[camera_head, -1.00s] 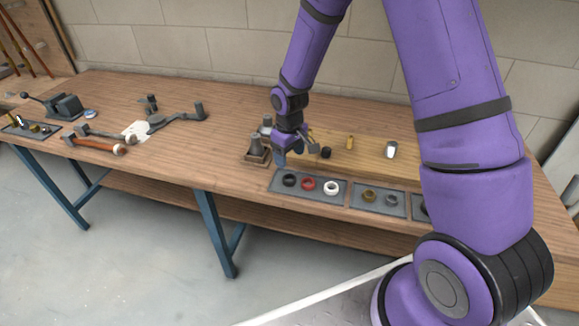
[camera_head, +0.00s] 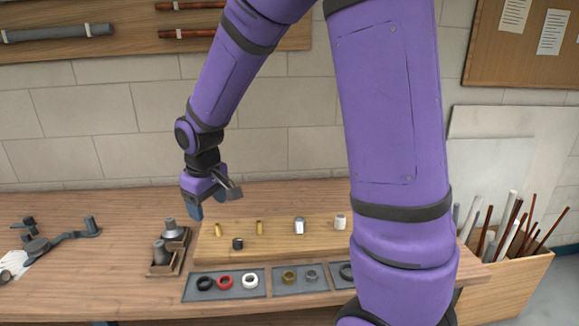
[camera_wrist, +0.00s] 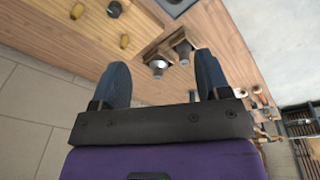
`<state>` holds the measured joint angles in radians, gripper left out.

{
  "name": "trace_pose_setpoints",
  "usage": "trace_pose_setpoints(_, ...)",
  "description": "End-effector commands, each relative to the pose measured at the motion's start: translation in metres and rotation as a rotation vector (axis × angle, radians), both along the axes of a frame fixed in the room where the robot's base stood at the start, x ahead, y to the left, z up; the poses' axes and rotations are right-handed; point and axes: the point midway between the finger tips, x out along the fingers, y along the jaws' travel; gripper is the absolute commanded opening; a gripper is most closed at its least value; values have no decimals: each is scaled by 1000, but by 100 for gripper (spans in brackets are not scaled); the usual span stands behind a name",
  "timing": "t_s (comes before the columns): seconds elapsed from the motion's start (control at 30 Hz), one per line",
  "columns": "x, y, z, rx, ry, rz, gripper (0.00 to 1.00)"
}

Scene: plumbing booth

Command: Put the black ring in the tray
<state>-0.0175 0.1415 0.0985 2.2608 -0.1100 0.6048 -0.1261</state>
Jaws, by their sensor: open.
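A black ring (camera_head: 204,282) lies at the left end of a grey tray (camera_head: 190,298), beside a red ring (camera_head: 225,282) and a white ring (camera_head: 249,281). A short black cylindrical piece (camera_head: 238,243) stands apart on the raised wooden board behind the tray; a dark piece in the wrist view (camera_wrist: 115,9) looks like the same one. My gripper (camera_head: 214,202) is open and empty, in the air above the board's left end. In the wrist view nothing sits between the fingers (camera_wrist: 162,65).
Two fittings in wooden holders (camera_head: 160,255) stand left of the board. Another tray (camera_head: 290,290) holds brass and grey rings. Tools lie at the left.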

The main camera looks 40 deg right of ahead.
Motion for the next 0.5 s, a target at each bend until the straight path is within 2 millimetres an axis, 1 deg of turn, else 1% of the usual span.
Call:
trace_pose_setpoints(0.03, -10, -3, 18, 0, -25, -17, 70)
trace_pose_setpoints(0.2, -47, -13, 65, 8, -83, -76, 70)
trace_pose_setpoints(0.37, -85, -21, 101, 22, -138, -131, 70)
trace_pose_setpoints(0.5, -122, -27, 126, 42, -184, -179, 70)
